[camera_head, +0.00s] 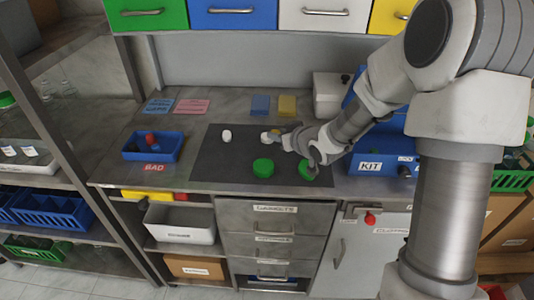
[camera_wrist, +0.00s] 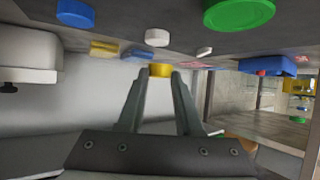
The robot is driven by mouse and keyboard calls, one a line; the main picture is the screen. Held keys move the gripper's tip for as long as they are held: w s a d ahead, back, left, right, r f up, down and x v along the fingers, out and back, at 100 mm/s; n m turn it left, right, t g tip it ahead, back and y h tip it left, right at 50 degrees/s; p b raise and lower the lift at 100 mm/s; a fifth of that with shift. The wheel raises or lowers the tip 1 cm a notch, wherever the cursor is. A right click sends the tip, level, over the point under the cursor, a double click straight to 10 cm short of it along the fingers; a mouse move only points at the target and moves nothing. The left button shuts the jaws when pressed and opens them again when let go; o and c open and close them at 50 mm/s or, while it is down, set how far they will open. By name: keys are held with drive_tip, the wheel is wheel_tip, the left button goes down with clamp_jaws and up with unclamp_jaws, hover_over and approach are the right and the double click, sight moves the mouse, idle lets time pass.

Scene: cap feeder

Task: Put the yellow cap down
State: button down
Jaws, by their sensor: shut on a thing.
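My gripper (camera_wrist: 160,73) is shut on the yellow cap (camera_wrist: 160,70), which shows between the fingertips in the wrist view. In the head view the yellow cap (camera_head: 277,132) is a small patch by my gripper, over the back of the dark mat (camera_head: 215,172). I cannot tell whether it touches the mat. A white cap (camera_head: 265,138) lies close to it and also shows in the wrist view (camera_wrist: 157,37). Another white thing (camera_head: 227,136) stands further left.
Green caps (camera_head: 263,168) (camera_head: 308,173) lie at the mat's front. A blue cap (camera_wrist: 75,12) shows in the wrist view. A blue BAD tray (camera_head: 135,155) is left, a blue KIT box (camera_head: 370,167) right. Blue and yellow pads (camera_head: 260,105) (camera_head: 287,105) lie behind. The mat's left front is clear.

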drive_tip(key=a, duration=0.1)
drive_tip(key=a+f, duration=0.2)
drive_tip(key=shift+w+a+f+b, duration=0.1)
drive_tip(key=shift+w+a+b, duration=0.1)
drive_tip(key=shift+w+b, duration=0.1)
drive_tip(key=shift+f+b, duration=0.35)
drive_tip(key=shift+f, duration=1.55)
drive_tip(key=shift+f, duration=0.2)
drive_tip(key=c, duration=0.6)
unclamp_jaws()
